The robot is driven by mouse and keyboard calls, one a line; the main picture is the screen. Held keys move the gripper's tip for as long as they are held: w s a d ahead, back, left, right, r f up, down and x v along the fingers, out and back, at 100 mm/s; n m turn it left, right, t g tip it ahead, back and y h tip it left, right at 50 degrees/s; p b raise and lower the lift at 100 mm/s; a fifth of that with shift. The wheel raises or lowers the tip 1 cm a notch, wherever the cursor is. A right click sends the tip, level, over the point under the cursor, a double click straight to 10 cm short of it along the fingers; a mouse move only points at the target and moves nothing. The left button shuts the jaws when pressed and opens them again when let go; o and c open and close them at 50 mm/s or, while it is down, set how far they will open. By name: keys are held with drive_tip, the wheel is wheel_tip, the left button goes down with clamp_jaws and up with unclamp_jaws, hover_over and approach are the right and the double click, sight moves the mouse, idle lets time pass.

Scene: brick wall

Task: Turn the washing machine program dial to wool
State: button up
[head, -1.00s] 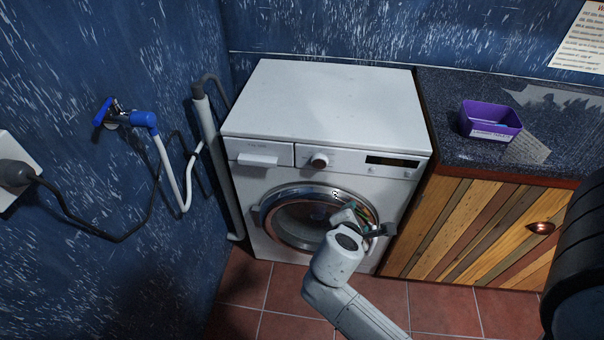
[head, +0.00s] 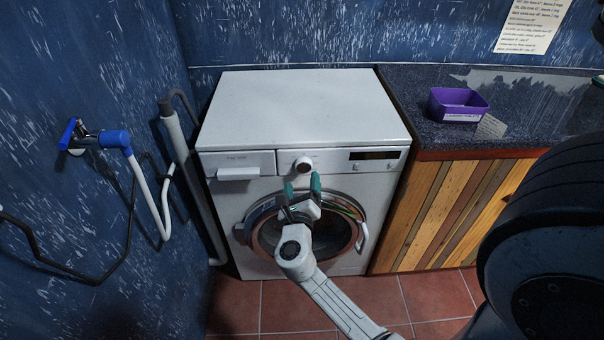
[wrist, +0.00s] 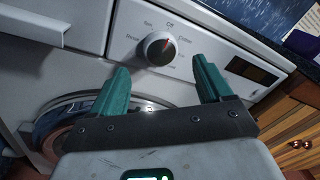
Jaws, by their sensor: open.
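The washing machine (head: 300,108) is white and stands against the back wall. Its round program dial (head: 302,165) sits on the front panel, between the drawer and the dark display. In the wrist view the dial (wrist: 158,48) has a red mark at its upper right, near the "Off" and "Cotton" labels; the other labels are too small to read surely. My gripper (head: 302,184) is open and empty, its teal fingers pointing up just below the dial in the head view. In the wrist view the fingers (wrist: 160,78) lie apart, with the dial beyond and between their tips, not touching.
The detergent drawer (head: 238,173) is left of the dial and the display (head: 374,155) is right. The round door (head: 262,234) is shut behind my gripper. A worktop (head: 545,110) with a purple box (head: 437,103) stands to the right. A tap (head: 100,139) and pipes are at left.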

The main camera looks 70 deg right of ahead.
sight(303, 168)
drive_tip(key=shift+x, duration=2.7)
drive_tip(key=shift+c, duration=0.2)
drive_tip(key=c, duration=1)
drive_tip(key=shift+m, duration=0.4)
